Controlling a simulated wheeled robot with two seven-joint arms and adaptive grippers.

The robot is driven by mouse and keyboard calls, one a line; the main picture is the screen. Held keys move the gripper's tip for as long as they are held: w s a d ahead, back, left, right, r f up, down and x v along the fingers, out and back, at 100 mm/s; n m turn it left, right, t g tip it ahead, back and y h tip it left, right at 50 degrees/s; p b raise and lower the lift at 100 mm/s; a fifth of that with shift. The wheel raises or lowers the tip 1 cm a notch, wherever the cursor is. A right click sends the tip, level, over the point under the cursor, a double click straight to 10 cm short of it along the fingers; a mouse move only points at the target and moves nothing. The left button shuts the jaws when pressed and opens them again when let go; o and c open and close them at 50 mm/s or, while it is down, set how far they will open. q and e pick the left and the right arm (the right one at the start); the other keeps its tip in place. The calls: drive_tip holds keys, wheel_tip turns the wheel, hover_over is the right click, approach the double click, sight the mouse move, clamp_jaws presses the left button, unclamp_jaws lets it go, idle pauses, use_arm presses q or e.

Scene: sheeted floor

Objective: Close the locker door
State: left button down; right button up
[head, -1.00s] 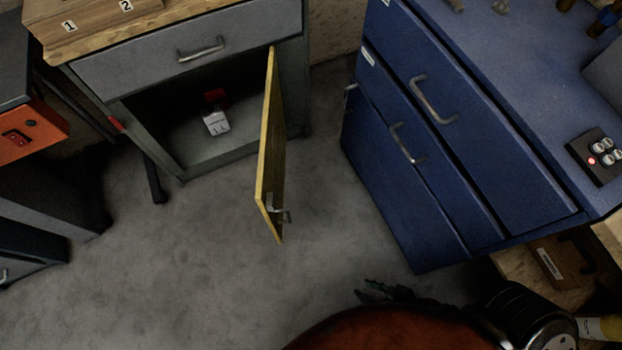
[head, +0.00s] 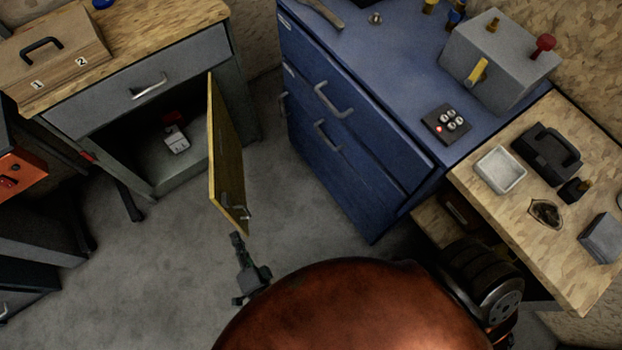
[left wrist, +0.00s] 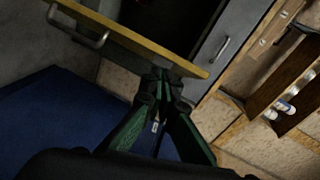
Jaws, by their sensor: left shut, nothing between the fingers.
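The locker door (head: 226,165) is a yellow-edged panel standing open on the grey locker (head: 190,58), swung out over the floor. Its bar handle (head: 236,211) is near the free lower end. Inside the open locker is a white and red item (head: 176,141). My left gripper (head: 237,239) is shut and empty, just below the door's free corner. In the left wrist view my left gripper's fingertips (left wrist: 161,80) are at the yellow edge of the door (left wrist: 140,43), with the handle (left wrist: 78,28) to the left. I cannot tell whether they touch it. My right gripper is not in view.
A blue drawer cabinet (head: 340,145) stands right of the locker, with floor between. A wooden bench (head: 480,195) with a white tray and other items is at the right. An orange-fronted unit (head: 22,172) is at the left. The grey floor (head: 140,270) before the locker is clear.

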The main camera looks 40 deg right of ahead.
use_arm(q)
drive_tip(key=d+r+m+t+h+p, duration=0.1)
drive_tip(key=d+r+m+t+h, duration=0.15)
drive_tip(key=d+r, duration=0.3)
drive_tip(key=b, duration=0.2)
hover_over(223, 200)
drive_tip(key=d+v, duration=0.1)
drive_tip(key=v, duration=0.2)
drive_tip(key=shift+w+r+m+g+y, duration=0.15)
drive_tip(key=shift+r+m+g+y, duration=0.2)
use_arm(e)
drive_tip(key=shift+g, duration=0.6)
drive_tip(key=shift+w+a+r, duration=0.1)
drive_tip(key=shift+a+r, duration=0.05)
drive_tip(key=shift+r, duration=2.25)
